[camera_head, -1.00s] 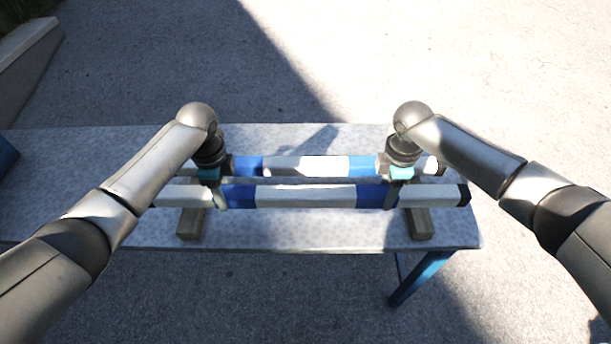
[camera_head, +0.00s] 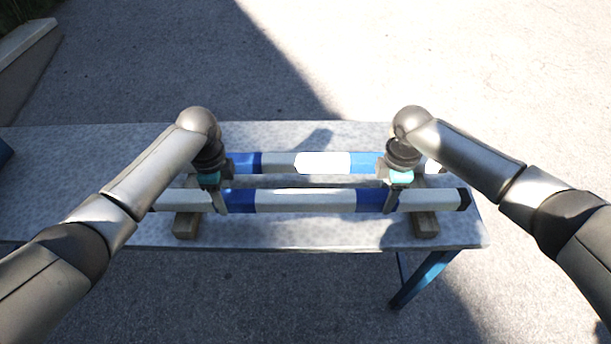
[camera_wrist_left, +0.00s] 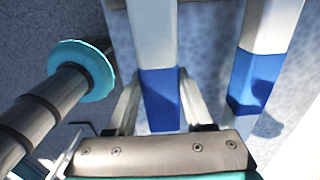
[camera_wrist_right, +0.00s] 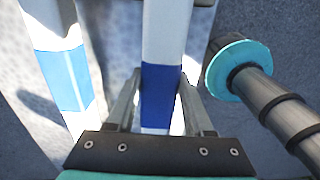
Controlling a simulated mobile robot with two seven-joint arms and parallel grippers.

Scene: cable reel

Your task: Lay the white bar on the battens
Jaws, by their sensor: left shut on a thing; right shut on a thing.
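The white bar (camera_head: 305,200) with two blue bands runs left to right above the table. My left gripper (camera_head: 220,204) is shut on it at the left blue band, and my right gripper (camera_head: 391,204) at the right blue band. The left wrist view shows the bar (camera_wrist_left: 158,95) between the fingers, as does the right wrist view (camera_wrist_right: 160,90). Two wooden battens lie under the bar, the left batten (camera_head: 186,227) near its left end and the right batten (camera_head: 426,228) near its right end. I cannot tell whether the bar touches them.
A second white-and-blue bar (camera_head: 322,163) lies parallel behind the held one, with a clear gap between them. The speckled table (camera_head: 300,233) is bare along its front and at the left. Its right edge is just past the right batten.

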